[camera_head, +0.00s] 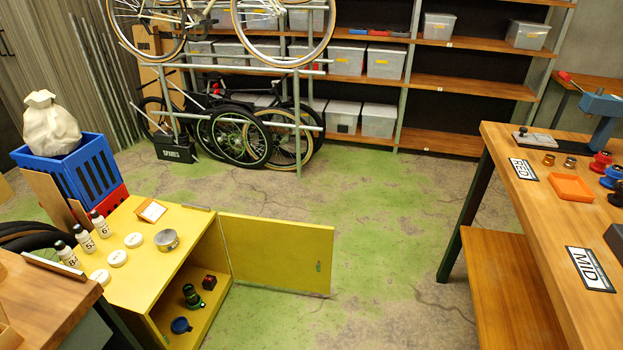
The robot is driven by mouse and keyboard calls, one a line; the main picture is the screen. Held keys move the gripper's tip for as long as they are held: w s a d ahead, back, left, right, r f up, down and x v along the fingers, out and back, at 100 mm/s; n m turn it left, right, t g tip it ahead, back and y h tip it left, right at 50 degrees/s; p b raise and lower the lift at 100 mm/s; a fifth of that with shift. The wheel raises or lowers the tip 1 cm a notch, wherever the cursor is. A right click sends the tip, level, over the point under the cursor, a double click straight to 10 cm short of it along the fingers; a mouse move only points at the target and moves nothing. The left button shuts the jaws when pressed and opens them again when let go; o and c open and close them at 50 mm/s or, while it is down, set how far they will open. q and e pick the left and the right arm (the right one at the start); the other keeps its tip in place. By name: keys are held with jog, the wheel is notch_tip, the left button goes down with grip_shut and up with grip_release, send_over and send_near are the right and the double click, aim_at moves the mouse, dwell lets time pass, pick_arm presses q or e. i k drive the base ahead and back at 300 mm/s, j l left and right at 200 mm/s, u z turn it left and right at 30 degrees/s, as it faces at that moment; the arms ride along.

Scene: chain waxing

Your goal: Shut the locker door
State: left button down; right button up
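The yellow locker (150,290) stands at the lower left, with its opening facing right. Its yellow door (276,254) is swung wide open, hinged at the far edge of the opening and reaching out to the right. A small dark spot shows near the door's free edge. Inside the locker are a dark green item (192,296), a dark red cube (209,282) and a blue round item (181,325). Neither of my grippers is in view.
Several bottles (100,224), white round tins (134,240) and a metal cup (167,240) stand on the locker top. Wooden benches flank it at left (40,300) and right (540,210). The green floor (380,230) between door and right bench is clear.

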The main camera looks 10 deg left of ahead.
aim_at(270, 252)
jog(key=i+u, duration=0.4)
jog(key=i+l+u, duration=0.1)
jog(key=i+u, duration=0.25)
jog(key=i+l+u, duration=0.65)
jog(key=l+u, duration=0.15)
jog(key=l, duration=0.25)
jog(key=i+l+u, duration=0.15)
jog(key=l+u, duration=0.3)
jog(key=l, duration=0.2)
jog(key=l+u, duration=0.4)
jog(key=l, duration=0.3)
jog(key=l+u, duration=0.45)
jog(key=l, duration=0.3)
jog(key=k+l+u, duration=0.25)
jog(key=l+u, duration=0.15)
jog(key=l, duration=0.25)
jog(key=l+u, duration=0.2)
jog(key=l, duration=0.2)
jog(key=l+u, duration=0.25)
jog(key=l, duration=0.15)
jog(key=k+l+u, duration=0.2)
jog(key=l, duration=0.15)
jog(key=l+u, duration=0.25)
jog(key=k+l+u, duration=0.2)
jog(key=l, duration=0.25)
